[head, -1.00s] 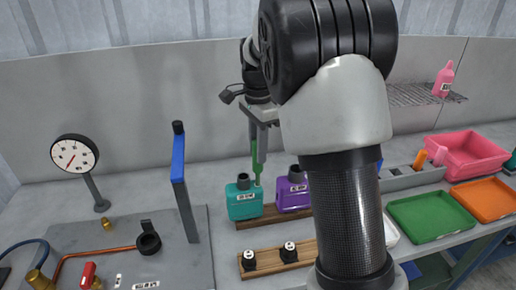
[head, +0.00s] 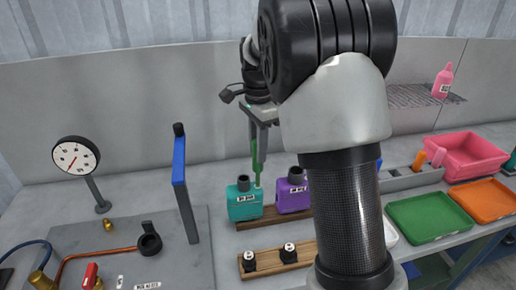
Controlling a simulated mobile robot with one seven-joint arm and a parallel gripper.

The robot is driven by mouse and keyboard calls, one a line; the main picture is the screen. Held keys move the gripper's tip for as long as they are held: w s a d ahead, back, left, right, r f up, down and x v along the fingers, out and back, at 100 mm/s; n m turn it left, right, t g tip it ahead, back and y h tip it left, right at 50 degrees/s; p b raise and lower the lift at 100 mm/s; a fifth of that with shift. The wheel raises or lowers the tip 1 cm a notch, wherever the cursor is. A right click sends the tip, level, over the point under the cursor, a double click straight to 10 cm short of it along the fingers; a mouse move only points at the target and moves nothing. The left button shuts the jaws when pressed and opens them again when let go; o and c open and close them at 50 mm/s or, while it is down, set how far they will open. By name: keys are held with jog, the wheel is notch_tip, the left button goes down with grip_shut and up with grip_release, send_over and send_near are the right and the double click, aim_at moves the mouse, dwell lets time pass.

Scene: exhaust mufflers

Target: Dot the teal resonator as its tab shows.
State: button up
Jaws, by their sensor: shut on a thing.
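The teal resonator (head: 243,206) stands upright on a wooden strip in the head view, with a dark neck on top and a white printed label on its front. My gripper (head: 257,148) is shut on a green marker (head: 256,166), which points down with its pale tip at the resonator's upper right edge. I cannot tell whether the tip touches it. The label's print is too small to read, and I see no clear dot on the teal body.
A purple container (head: 292,197) stands close on the right. Two black caps sit on a front wooden block (head: 268,262). A blue-handled post (head: 183,185) and a gauge (head: 76,157) stand left. Green (head: 430,217) and orange (head: 487,200) trays lie right.

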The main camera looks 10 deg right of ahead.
jog(key=shift+r+p, duration=2.35)
jog(key=shift+r, duration=0.7)
jog(key=shift+f, duration=0.1)
